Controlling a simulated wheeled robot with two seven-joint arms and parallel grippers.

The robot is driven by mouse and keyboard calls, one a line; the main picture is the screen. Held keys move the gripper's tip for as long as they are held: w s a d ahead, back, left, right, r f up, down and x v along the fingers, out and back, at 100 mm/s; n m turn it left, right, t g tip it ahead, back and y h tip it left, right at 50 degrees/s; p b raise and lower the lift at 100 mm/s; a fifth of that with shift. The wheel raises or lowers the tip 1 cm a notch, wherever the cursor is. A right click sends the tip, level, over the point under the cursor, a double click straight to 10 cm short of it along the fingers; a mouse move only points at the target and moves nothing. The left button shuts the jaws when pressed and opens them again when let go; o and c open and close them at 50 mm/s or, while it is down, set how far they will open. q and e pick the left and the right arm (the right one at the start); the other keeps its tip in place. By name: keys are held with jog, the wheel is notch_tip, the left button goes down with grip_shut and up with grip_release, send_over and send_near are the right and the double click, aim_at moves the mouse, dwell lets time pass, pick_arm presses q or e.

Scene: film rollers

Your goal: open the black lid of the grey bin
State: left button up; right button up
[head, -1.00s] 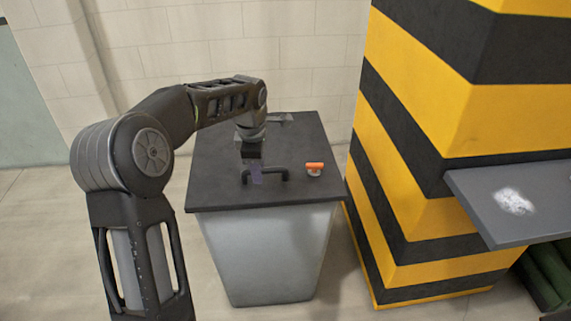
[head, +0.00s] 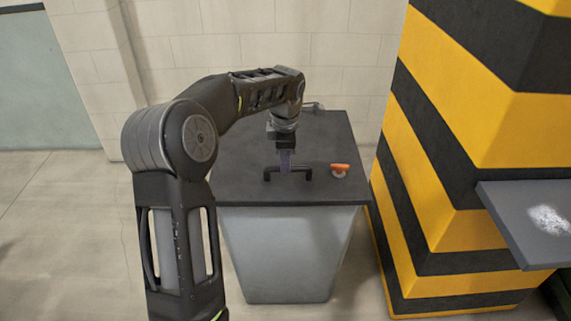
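The grey bin (head: 288,250) stands on the floor in the middle of the head view. Its black lid (head: 240,180) lies flat over the top and looks closed. A black bar handle (head: 299,169) rises near the lid's front edge. My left gripper (head: 285,168) points down at the middle of this handle, its fingertips at the bar. Whether the fingers are open or shut on the bar, or touch it, I cannot tell. My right gripper is not in view.
A small orange and white object (head: 340,170) lies on the lid, right of the handle. A yellow and black striped pillar (head: 440,150) stands close on the bin's right. A grey shelf (head: 510,215) juts out at far right. The floor at left is clear.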

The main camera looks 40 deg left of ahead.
pick_arm(q)
jog(key=shift+w+a+f, duration=0.1)
jog(key=shift+w+f, duration=0.05)
jog(key=shift+f, duration=0.6)
jog(key=shift+w+a+f, duration=0.1)
jog(key=shift+f, duration=0.65)
jog(key=shift+c, duration=0.4)
grip_shut()
